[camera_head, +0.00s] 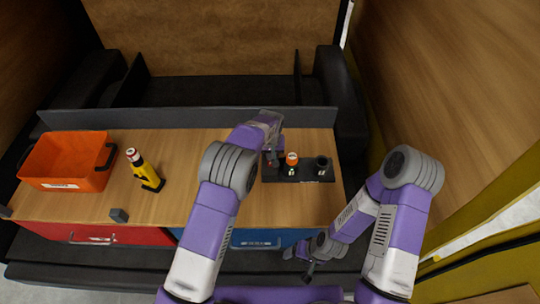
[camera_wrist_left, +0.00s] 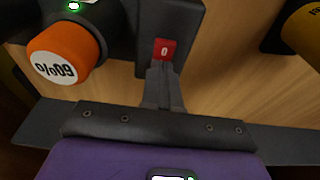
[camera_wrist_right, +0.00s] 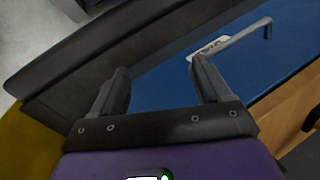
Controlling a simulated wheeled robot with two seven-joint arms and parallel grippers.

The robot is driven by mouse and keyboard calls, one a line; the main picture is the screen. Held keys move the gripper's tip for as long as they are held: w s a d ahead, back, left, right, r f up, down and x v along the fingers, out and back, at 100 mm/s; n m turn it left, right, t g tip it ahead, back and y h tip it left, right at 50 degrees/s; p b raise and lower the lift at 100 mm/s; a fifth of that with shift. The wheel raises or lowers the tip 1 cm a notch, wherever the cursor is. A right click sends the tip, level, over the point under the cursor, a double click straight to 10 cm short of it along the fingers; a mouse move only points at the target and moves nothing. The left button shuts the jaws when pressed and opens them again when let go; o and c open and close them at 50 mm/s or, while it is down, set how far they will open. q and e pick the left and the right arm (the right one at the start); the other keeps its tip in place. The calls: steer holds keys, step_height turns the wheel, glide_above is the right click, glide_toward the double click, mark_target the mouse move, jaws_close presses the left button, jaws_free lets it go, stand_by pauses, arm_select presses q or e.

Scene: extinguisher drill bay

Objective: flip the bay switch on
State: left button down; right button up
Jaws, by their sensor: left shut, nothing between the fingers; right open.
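The bay switch (camera_wrist_left: 165,49) is a small red rocker marked "0" on a dark block in the left wrist view. In the head view my left gripper and arm mostly hide it. My left gripper (camera_wrist_left: 163,72) is shut and empty, its fingertips right at the rocker's lower edge in that view; I cannot tell whether they touch it. In the head view my left gripper (camera_head: 272,153) is over the left end of the dark panel (camera_head: 314,180). My right gripper (camera_head: 308,272) is open and empty in front of the table; it also shows in the right wrist view (camera_wrist_right: 161,70).
An orange knob (camera_head: 292,158) marked "60%", with a green light by it, and a dark cup-like part (camera_head: 322,165) are on the panel. An orange bin (camera_head: 70,160), a yellow-and-black extinguisher (camera_head: 145,169) and a small grey block (camera_head: 119,215) stand left. Blue drawer (camera_wrist_right: 190,75) below.

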mark_target(270, 164)
arm_select(q)
steer(key=shift+s+f, duration=0.2)
steer(key=shift+f, duration=0.1)
steer(key=shift+s, duration=0.75)
steer(key=shift+r, duration=0.15)
steer(key=shift+r, duration=0.3)
step_height(270, 164, up, 3)
steer(key=shift+s+p, duration=0.1)
steer(key=shift+p, duration=0.85)
step_height(270, 164, up, 10)
steer(key=s+b, duration=0.1)
steer(key=shift+s+r, duration=0.15)
steer(key=shift+s, duration=0.2)
